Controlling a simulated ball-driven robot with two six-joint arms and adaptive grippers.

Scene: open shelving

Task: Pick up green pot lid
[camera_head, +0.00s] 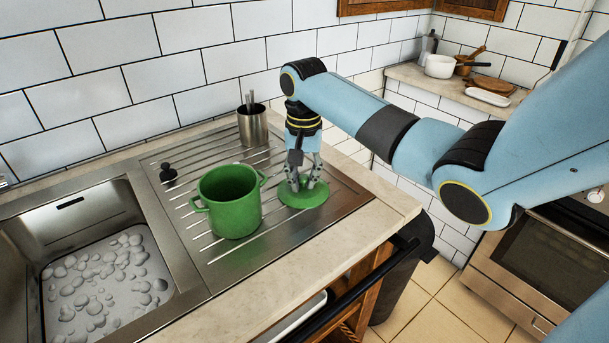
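The green pot lid (304,201) lies flat on the ribbed steel drainboard, to the right of the green pot (232,203). My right gripper (303,184) points down over the lid, with its fingertips at or just above the lid's top. My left gripper is not in view.
A steel utensil holder (253,128) stands behind the lid, near the tiled wall. The sink (98,270) with several pale bubbles is at the left. A black stopper-like item (168,174) is left of the pot. The counter's front edge (330,262) is clear.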

